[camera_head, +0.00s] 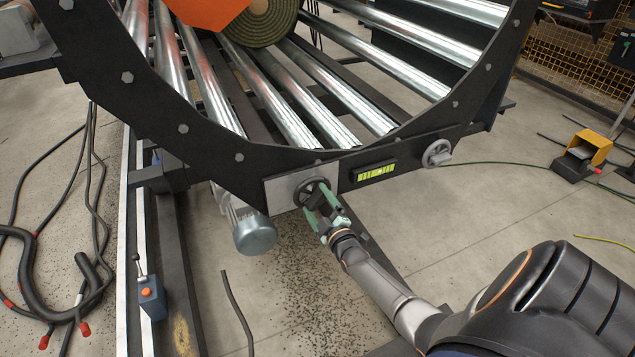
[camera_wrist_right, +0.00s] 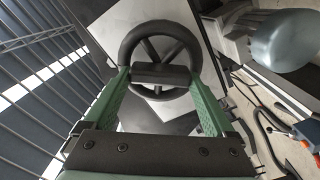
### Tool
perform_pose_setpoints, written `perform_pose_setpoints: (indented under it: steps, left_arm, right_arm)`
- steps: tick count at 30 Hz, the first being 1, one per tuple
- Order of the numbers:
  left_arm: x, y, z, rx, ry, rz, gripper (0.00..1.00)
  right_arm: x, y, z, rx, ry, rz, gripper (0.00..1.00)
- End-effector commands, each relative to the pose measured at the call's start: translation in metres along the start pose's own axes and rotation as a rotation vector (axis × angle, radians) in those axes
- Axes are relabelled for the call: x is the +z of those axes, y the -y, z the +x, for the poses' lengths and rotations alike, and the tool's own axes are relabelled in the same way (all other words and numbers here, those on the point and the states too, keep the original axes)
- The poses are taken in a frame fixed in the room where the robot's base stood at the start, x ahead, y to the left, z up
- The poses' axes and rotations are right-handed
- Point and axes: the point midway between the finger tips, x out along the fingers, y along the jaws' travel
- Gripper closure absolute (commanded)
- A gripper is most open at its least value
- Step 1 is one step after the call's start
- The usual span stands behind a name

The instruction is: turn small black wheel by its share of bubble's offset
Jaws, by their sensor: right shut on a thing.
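The small black wheel (camera_head: 306,188) sits on a light plate on the front of the black curved frame; its spoked rim (camera_wrist_right: 158,28) fills the top middle of the wrist view. My right gripper (camera_head: 325,207) is shut on the wheel, with its green fingers on either side of the wheel's dark grip bar (camera_wrist_right: 160,74). The level (camera_head: 375,173) with a yellow-green vial is just right of the wheel; its bubble is too small to place surely. A grey wheel (camera_head: 437,153) is further right. My left gripper is not in view.
Steel rollers (camera_head: 320,115) and a turf roll (camera_head: 258,22) are above, inside the frame. A grey cylinder (camera_head: 255,235) hangs left of the gripper. A blue box with a lever (camera_head: 151,298) and black hoses (camera_head: 45,290) are at left. A yellow pedal (camera_head: 588,147) lies at right.

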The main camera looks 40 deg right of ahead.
Motion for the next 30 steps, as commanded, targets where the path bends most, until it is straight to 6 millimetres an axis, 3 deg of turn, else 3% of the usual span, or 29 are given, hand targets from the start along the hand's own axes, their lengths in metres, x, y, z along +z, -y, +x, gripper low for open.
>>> perform_pose_setpoints:
  steps: [8, 9, 11, 22, 26, 30]
  left_arm:
    - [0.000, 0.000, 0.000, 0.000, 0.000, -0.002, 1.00]
    - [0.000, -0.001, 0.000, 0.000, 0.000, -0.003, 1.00]
    - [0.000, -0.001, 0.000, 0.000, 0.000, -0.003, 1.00]
    - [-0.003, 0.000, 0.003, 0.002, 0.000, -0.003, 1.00]
    - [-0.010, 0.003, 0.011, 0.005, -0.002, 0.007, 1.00]
    - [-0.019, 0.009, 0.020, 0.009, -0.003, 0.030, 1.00]
  right_arm:
    - [0.001, 0.002, -0.001, -0.002, 0.002, 0.000, 0.66]
    - [0.001, 0.002, -0.001, -0.002, 0.002, 0.000, 0.08]
    - [0.001, 0.001, -0.001, -0.002, 0.002, 0.000, 0.01]
    - [0.000, 0.000, -0.007, -0.003, 0.002, 0.001, 0.00]
    - [-0.001, -0.001, -0.026, -0.004, 0.004, 0.002, 0.00]
    - [-0.002, -0.002, -0.058, -0.005, 0.005, 0.001, 0.00]
